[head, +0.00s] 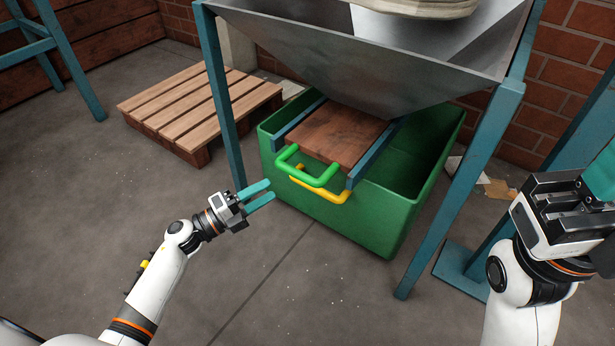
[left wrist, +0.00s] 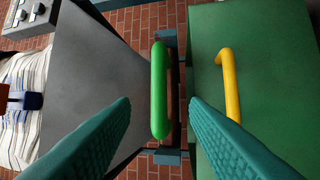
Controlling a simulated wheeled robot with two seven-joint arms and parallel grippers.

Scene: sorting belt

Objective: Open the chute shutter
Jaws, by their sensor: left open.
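The chute shutter (head: 335,132) is a brown board in blue side rails under the grey hopper, with a green U-shaped handle (head: 308,172) at its front. My left gripper (head: 261,194) is open and empty, in front of and to the left of the handle, apart from it. In the left wrist view the green handle (left wrist: 159,90) stands ahead, between my two teal fingers. My right gripper (head: 602,175) is at the right edge, partly cut off, so its jaws cannot be judged.
A green bin (head: 335,212) with a yellow handle (head: 335,194) stands below the shutter, close under the green handle. The hopper's teal legs (head: 460,190) flank it. A wooden pallet (head: 190,105) lies at the left. The floor in front is clear.

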